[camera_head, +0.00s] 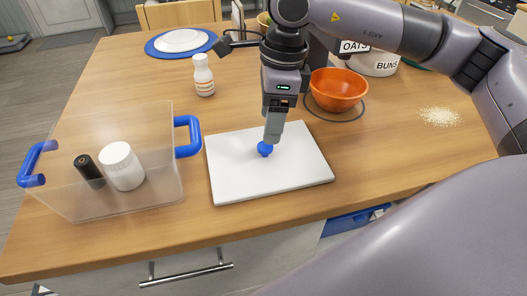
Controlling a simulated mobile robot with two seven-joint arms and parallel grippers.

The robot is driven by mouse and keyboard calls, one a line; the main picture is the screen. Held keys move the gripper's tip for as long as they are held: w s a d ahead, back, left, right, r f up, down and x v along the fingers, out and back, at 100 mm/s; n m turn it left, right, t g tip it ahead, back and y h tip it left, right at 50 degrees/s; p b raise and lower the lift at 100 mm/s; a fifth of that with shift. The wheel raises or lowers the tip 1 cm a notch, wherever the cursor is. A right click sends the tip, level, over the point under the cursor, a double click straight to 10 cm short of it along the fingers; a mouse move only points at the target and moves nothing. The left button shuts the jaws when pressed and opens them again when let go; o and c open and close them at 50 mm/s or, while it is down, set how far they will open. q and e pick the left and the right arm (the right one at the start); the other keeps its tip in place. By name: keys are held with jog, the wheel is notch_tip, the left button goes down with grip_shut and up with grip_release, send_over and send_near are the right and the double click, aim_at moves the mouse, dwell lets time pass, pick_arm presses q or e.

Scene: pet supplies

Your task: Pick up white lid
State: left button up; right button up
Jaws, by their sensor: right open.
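The white lid (240,180) is a flat, nearly square panel lying on the wooden table, right of the clear box. It has a round blue knob (265,150) near its middle. My right gripper (270,138) points down from above, with its fingertips at the knob. Its jaws are open, and the gripper partly hides the knob's upper side. I cannot tell whether the fingers touch the knob. The lid appears flat on the table. My left gripper is not in view.
A clear box (150,195) with blue handles holds a white jar (122,167) and a dark cylinder (89,170). A white bottle (203,78), a blue plate (152,48) and an orange bowl (338,88) stand behind. Spilled grains (440,117) lie at right.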

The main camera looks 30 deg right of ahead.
aim_at(266, 146)
jog(key=f, duration=0.4)
jog(key=a+f+p, duration=0.1)
jog(key=f, duration=0.1)
jog(key=shift+f, duration=0.1)
grip_shut()
